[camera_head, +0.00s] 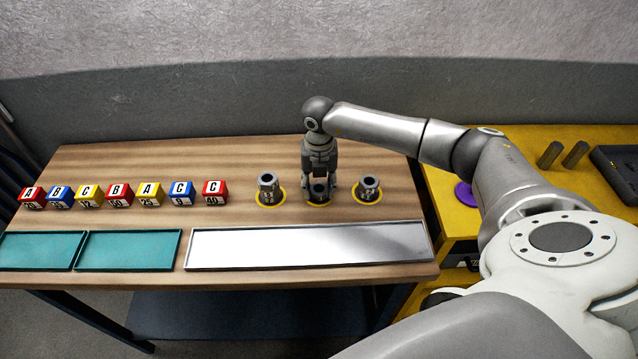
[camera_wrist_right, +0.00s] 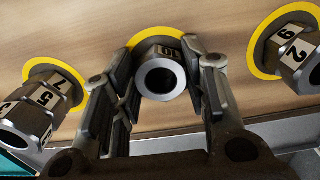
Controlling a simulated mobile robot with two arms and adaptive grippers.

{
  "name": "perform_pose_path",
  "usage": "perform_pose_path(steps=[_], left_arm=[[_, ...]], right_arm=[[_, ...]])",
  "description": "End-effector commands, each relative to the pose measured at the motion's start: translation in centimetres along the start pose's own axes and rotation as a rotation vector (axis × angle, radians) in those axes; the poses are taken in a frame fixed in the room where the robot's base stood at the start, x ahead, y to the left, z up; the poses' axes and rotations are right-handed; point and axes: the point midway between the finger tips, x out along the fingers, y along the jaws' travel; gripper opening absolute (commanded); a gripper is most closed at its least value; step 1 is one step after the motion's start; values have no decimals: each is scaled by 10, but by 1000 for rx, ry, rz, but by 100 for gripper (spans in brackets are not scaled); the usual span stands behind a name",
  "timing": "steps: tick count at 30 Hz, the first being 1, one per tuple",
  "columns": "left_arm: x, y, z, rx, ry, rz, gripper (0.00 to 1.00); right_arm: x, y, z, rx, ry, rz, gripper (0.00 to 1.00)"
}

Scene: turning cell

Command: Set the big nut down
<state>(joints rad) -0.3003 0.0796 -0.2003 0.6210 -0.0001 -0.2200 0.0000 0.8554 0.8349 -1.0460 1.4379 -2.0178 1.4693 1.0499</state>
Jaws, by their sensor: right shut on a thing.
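The nut in my right gripper (camera_head: 319,184) is a dark grey metal piece with a round hole and a pale number label. In the head view this nut (camera_head: 319,192) is at the middle yellow ring (camera_head: 318,204), partly hidden by the fingers. In the wrist view the nut (camera_wrist_right: 161,80) is upright between the two fingers, with the yellow ring (camera_wrist_right: 148,36) around its base. It seems to be on or just above the table; I cannot tell which. My left gripper is out of view.
Similar nuts stand on yellow rings to the left (camera_head: 267,187) and right (camera_head: 368,188), close beside the gripper. A shiny metal tray (camera_head: 308,245) and teal trays (camera_head: 128,250) lie in front. Several lettered blocks (camera_head: 119,193) line the left side. Bare wood lies behind the nuts.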

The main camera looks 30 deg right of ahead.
Motion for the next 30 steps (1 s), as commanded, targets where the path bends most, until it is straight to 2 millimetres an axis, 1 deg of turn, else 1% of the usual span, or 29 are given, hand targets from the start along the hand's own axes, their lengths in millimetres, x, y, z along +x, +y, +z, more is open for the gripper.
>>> perform_pose_path(steps=[2,3,7,16,20,23,30], left_arm=[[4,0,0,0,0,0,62],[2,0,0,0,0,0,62],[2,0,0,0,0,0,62],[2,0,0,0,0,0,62],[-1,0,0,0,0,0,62],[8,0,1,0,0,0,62],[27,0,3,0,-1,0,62]], right_arm=[[4,0,0,0,-1,0,11],[3,0,0,0,0,0,44],[2,0,0,1,0,0,61],[2,0,0,1,0,0,62],[-4,0,0,0,-1,1,62],[-16,0,1,0,-4,2,62],[-68,0,1,-1,-5,3,62]])
